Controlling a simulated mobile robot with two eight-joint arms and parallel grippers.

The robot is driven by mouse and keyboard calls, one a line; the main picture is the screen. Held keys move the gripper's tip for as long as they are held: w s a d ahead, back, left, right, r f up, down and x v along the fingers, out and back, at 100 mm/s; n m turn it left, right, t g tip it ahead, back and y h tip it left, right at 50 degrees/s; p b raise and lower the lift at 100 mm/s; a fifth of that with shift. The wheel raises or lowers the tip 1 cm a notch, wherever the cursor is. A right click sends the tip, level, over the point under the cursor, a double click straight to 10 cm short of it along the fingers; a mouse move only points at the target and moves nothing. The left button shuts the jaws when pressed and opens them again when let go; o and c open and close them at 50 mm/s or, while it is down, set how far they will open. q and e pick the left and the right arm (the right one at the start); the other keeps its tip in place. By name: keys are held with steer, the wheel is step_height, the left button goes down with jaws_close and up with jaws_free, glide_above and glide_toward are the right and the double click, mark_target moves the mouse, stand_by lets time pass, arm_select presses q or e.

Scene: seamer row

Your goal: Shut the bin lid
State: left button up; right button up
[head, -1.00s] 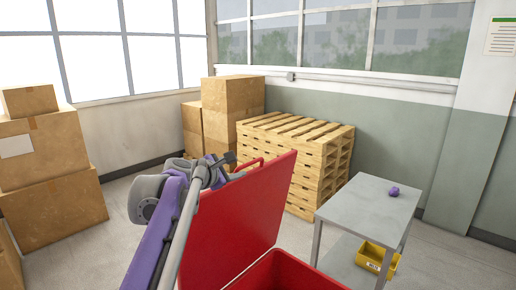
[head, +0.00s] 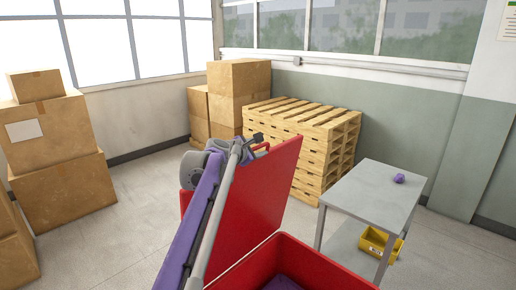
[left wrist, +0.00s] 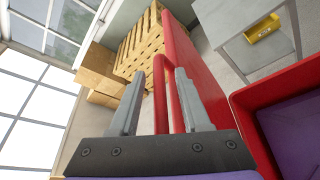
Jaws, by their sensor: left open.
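The red bin (head: 350,270) stands open at the bottom of the head view, with something purple inside; it also shows in the left wrist view (left wrist: 245,105). Its red lid (head: 262,195) is raised steeply on the left side of the bin. The lid has a red bar handle (left wrist: 174,95) on its outer face, near the top edge. My left gripper (left wrist: 168,65) is open, with its two fingers on either side of the handle in the wrist view. I cannot tell whether they touch it. In the head view, my left arm partly hides the lid. My right gripper is not in view.
A grey table (head: 375,188) with a purple object (head: 398,178) on top and a yellow bin (head: 378,243) below stands right of the lid. Stacked wooden pallets (head: 310,140) and cardboard boxes (head: 237,85) stand behind. More boxes (head: 60,150) are at left, with free floor between.

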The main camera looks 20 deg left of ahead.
arm_select(q)
jaws_close()
stand_by(1.4)
